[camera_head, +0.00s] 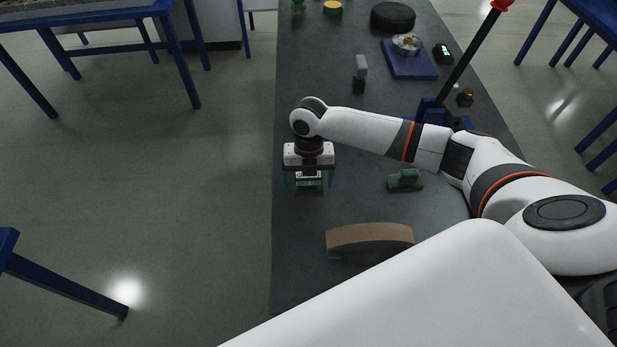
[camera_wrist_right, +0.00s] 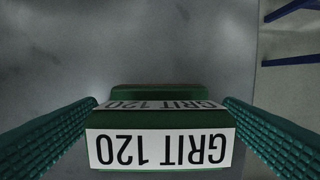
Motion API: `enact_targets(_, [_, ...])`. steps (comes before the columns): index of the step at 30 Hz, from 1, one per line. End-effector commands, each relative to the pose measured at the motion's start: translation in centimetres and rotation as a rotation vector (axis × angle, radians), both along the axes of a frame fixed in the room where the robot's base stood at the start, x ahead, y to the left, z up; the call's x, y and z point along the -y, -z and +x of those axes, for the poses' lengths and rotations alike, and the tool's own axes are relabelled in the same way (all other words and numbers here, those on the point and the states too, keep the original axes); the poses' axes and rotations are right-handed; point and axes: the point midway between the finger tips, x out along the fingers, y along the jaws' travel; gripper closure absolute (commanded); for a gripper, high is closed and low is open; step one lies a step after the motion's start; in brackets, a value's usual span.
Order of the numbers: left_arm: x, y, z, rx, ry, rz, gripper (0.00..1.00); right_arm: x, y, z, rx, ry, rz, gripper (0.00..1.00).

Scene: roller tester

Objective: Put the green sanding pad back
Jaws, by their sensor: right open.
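The green sanding pad (camera_head: 309,185), with a white label, is under my right gripper (camera_head: 309,186) near the left edge of the dark bench. In the right wrist view the pad (camera_wrist_right: 160,119) fills the middle, its "GRIT 120" label upside down. My right gripper (camera_wrist_right: 160,112) is open, with one green ribbed finger on each side of the pad. The pad's underside is hidden, so I cannot tell whether it rests on the bench. My left gripper is not in view.
On the bench (camera_head: 300,235), a small green object (camera_head: 405,181) stands to the right and a brown-topped curved block (camera_head: 370,236) nearer. A grey upright piece (camera_head: 360,72), blue plate (camera_head: 409,60) and long black lever (camera_head: 468,58) stand farther back. Floor lies beyond the left edge.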

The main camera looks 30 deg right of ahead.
Motion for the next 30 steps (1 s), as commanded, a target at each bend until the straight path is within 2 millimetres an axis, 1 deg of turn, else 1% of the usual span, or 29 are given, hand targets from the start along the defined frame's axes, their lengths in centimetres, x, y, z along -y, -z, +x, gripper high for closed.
enact_targets(5, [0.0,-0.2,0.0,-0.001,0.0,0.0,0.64,0.0,-0.5,0.1,0.001,0.0,0.0,0.11])
enact_targets(7, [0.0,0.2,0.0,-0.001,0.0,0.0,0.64,0.0,-1.1,0.2,0.004,-0.001,0.001,0.11])
enact_targets(11, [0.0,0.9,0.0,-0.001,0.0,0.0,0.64,0.2,-3.4,0.5,0.007,-0.001,0.0,0.11])
enact_targets(15, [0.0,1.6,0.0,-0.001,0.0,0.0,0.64,0.4,-6.5,0.8,0.006,-0.001,0.002,0.11])
enact_targets(21, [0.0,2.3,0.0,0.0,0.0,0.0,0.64,0.7,-10.2,1.1,0.004,0.0,0.0,0.11])
enact_targets(25, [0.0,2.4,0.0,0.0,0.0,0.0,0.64,0.7,-11.6,1.3,0.002,0.0,0.001,0.11])
enact_targets(30, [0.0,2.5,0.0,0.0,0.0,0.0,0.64,0.8,-12.3,1.3,0.0,0.0,0.001,0.11])
